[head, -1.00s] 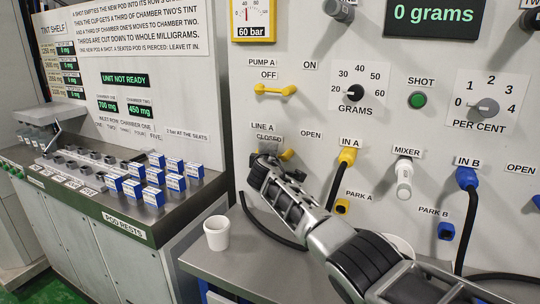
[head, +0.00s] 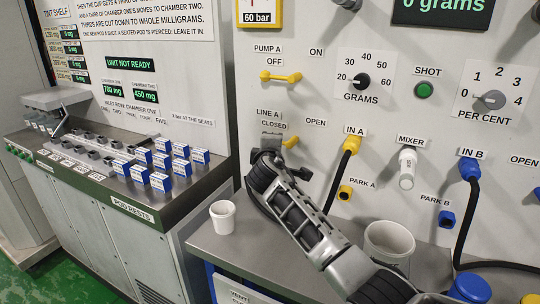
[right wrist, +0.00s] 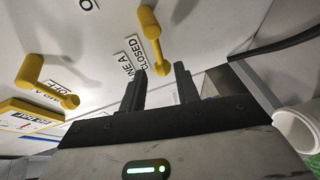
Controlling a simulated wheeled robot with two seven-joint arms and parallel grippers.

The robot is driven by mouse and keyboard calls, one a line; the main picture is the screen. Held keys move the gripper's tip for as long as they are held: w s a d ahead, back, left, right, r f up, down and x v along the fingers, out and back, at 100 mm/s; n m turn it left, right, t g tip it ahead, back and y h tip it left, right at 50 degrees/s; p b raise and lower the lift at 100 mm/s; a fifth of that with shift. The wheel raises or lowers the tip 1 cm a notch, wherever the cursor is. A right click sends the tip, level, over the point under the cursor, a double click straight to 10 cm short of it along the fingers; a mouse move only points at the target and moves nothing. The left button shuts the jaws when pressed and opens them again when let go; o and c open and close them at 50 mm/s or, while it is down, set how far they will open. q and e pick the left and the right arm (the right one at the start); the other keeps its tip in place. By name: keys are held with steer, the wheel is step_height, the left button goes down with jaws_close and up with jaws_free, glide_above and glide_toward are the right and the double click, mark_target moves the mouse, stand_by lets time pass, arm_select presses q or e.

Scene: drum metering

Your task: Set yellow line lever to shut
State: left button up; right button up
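The yellow line A lever (head: 290,142) is on the wall panel, under the line A "CLOSED" label (head: 274,126); my right gripper and wrist hide its left part in the head view. In the right wrist view the lever (right wrist: 153,35) shows whole, running beside the "CLOSED" label (right wrist: 139,51). My right gripper (right wrist: 159,70) is open, with its fingertips on either side of the lever's small end in the picture. I see nothing held, and cannot tell whether the fingers touch the lever. My left gripper is not in view.
The yellow pump A lever (head: 280,76) sits above, at "OFF". The yellow IN A plug (head: 351,144) and its black hose are to the right.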

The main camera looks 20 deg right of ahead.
steer(key=v, duration=0.9)
steer(key=shift+f, duration=0.1)
steer(key=s+d+f+m+g+y, duration=0.3)
steer(key=s+f+m+g, duration=0.35)
steer(key=s+f, duration=1.2)
steer(key=s+f+m+g+y, duration=0.1)
steer(key=s+f+m+g, duration=0.15)
steer(key=s, duration=0.85)
steer(key=s+f+m+g+y, duration=0.1)
steer(key=s+m+g+y, duration=0.15)
steer(key=s, duration=0.85)
steer(key=w+a+f+t+y, duration=0.2)
steer(key=w+a+f+t, duration=0.3)
steer(key=w+f+t, duration=0.1)
step_height(320, 180, down, 2)
steer(key=shift+w+f+n+t, duration=0.1)
steer(key=shift+w+n+t, duration=0.25)
steer(key=shift+w+t, duration=0.1)
